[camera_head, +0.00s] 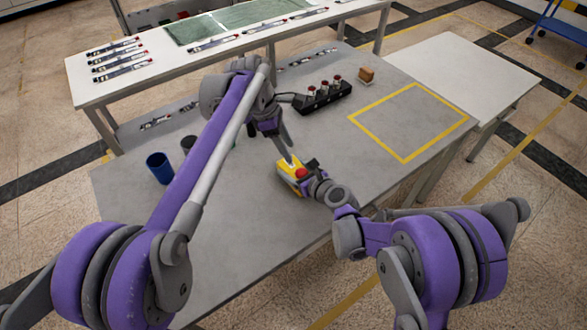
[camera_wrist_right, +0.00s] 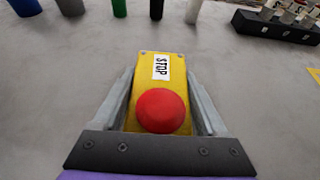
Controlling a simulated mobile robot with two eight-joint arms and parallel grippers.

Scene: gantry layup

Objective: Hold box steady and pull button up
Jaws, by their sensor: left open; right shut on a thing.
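The yellow box (camera_head: 284,184) lies on the grey table, with a red button (camera_head: 301,174) on top. In the right wrist view the box (camera_wrist_right: 147,88) shows a white STOP label (camera_wrist_right: 161,67) and the round red button (camera_wrist_right: 161,111) nearer the wrist. My right gripper (camera_wrist_right: 162,92) is shut on the box, one finger along each side. My left gripper (camera_head: 290,155) is open and overlaps the box's far end in the head view; its height above it is hard to judge. It does not show in the right wrist view.
A black rack (camera_head: 324,99) with several red-topped pieces stands behind the box. A brown block (camera_head: 366,75) sits near a yellow taped square (camera_head: 408,86). A blue cup (camera_head: 159,168) and other cups stand left, partly behind my left arm. The table front is clear.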

